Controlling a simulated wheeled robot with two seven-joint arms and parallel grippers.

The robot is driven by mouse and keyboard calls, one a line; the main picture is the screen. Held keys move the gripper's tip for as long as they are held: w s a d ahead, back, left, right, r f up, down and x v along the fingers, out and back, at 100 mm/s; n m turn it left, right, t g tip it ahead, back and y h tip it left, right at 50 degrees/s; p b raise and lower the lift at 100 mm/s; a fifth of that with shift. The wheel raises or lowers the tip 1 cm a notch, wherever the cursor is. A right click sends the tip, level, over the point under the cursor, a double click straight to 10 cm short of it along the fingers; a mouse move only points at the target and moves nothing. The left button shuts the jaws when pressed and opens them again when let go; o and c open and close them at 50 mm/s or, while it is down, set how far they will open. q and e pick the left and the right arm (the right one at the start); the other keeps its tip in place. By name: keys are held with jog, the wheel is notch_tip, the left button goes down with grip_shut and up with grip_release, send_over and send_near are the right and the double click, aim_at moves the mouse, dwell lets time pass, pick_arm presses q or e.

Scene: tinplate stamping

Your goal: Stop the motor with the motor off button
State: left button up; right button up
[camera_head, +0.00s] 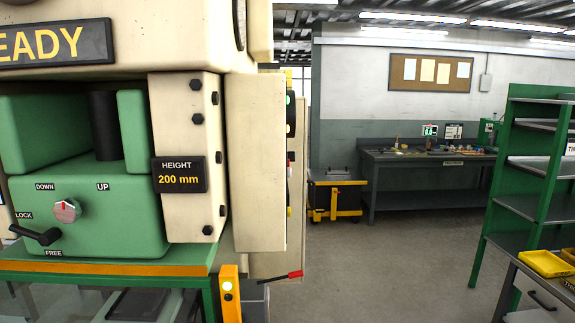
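The stamping machine (265,160) fills the left side of the head view. On its right side I see several controls nearly edge-on: a lit green one (288,99), a small red one (291,157) and a yellow one (289,212). Their labels cannot be read from this angle, so I cannot tell which is the motor off button. An orange-yellow post (230,305) with a pale lit spot stands at the machine's lower right. Neither of my grippers is in view.
A red-handled lever (294,275) sticks out low. Open floor (390,270) lies right of it. A workbench (420,180) and green shelf (535,160) stand beyond.

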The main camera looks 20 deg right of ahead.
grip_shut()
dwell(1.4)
